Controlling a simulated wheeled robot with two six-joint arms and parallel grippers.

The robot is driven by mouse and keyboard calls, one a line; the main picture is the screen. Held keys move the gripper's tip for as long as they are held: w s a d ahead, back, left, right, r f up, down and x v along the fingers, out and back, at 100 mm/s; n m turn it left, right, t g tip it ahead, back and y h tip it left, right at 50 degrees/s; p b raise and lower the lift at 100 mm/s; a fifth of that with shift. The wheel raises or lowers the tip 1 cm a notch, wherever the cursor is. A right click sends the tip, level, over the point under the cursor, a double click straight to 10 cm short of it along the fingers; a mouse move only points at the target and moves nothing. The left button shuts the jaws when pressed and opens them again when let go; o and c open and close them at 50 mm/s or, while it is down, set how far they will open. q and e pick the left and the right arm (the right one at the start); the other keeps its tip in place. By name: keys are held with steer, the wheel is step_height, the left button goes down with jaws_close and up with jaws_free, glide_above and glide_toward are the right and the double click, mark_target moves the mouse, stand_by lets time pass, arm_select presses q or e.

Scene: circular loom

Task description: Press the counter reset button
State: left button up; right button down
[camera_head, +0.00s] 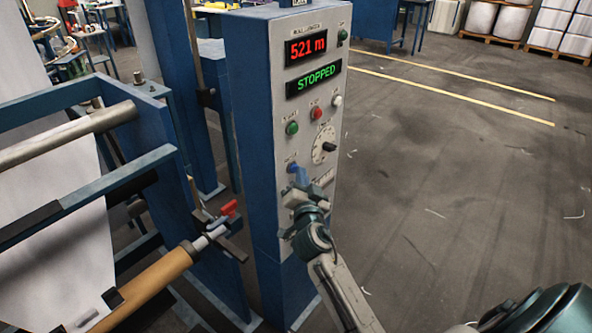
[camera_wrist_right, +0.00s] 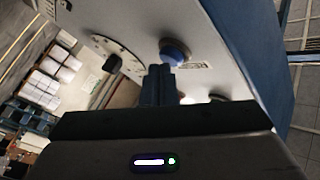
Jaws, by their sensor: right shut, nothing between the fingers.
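A blue round button (camera_head: 292,167) sits low on the light grey front panel of a tall blue control cabinet. It also shows large in the right wrist view (camera_wrist_right: 176,52). The labels are too small to read. My right gripper (camera_head: 301,176) is shut and empty, with its fingertips right at the blue button. In the right wrist view its closed fingers (camera_wrist_right: 159,77) point at the button's lower edge; I cannot tell whether they touch it. The red display (camera_head: 306,47) reads 521 m. My left gripper is not in view.
The panel also has a green STOPPED display (camera_head: 314,83), a green button (camera_head: 292,128), a red button (camera_head: 316,113), a white button (camera_head: 337,101) and a dial (camera_head: 325,147). A roller frame (camera_head: 165,150) with a red-handled part (camera_head: 229,208) stands left. The floor at right is open.

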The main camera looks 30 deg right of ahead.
steer(key=shift+w, duration=0.2)
steer(key=shift+s, duration=0.1)
stand_by(0.4)
steer(key=shift+s+d+b, duration=0.3)
steer(key=shift+s+b, duration=0.1)
steer(key=shift+s, duration=0.35)
steer(key=s, duration=0.1)
steer(key=s+d+b, duration=0.1)
steer(key=s, duration=0.1)
steer(key=s+d, duration=0.1)
steer(key=shift+s+b, duration=0.3)
steer(key=shift+f, duration=0.1)
stand_by(0.5)
